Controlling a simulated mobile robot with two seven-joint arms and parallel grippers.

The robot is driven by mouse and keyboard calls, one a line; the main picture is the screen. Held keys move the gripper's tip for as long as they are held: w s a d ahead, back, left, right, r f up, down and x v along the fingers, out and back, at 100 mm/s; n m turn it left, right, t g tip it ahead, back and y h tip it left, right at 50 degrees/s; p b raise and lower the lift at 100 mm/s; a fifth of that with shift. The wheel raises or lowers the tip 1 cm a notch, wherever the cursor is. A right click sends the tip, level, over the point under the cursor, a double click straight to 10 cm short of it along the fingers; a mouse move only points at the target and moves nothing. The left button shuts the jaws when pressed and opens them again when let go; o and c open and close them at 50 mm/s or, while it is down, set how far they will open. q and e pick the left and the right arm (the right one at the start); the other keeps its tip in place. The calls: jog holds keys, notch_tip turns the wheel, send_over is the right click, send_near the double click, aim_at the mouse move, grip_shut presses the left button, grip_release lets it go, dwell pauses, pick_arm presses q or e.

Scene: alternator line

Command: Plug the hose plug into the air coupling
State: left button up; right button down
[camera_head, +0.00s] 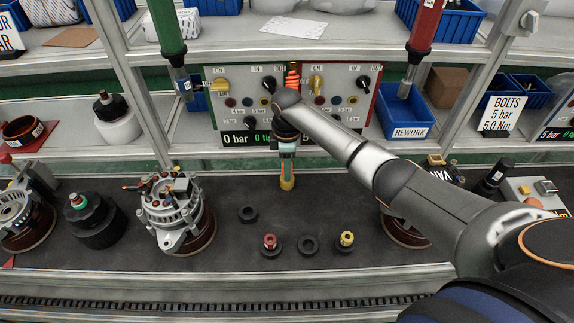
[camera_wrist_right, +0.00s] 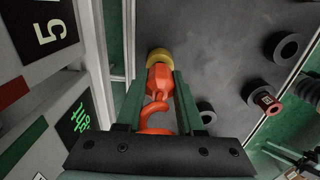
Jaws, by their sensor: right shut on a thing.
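My right gripper (camera_head: 287,165) points down over the dark conveyor, in front of the gap between two control panels. In the right wrist view its green fingers (camera_wrist_right: 158,105) are shut on the orange hose plug (camera_wrist_right: 159,78), which has a brass-yellow end (camera_wrist_right: 159,57) facing away from the wrist. In the head view the plug's orange and yellow end (camera_head: 287,183) hangs below the fingers. Orange hose (camera_wrist_right: 155,108) curls back between the fingers. The panels carry yellow handles, black knobs and coloured ports; I cannot tell which part is the air coupling. My left gripper is out of view.
The left panel (camera_head: 245,72) and right panel (camera_head: 372,75) stand behind the arm. An alternator (camera_head: 170,205) is left on the conveyor. Black rings (camera_head: 248,213), a red-topped part (camera_head: 270,243) and a yellow-topped part (camera_head: 346,240) lie in front. Two hanging tools (camera_head: 167,30) (camera_head: 424,25) flank the panels.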

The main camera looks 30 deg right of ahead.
jog(key=shift+f, duration=0.25)
jog(key=shift+c, duration=2.3)
grip_release()
jog(key=shift+r, duration=0.1)
notch_tip(320, 180, up, 12)
jog(key=shift+r, duration=0.2)
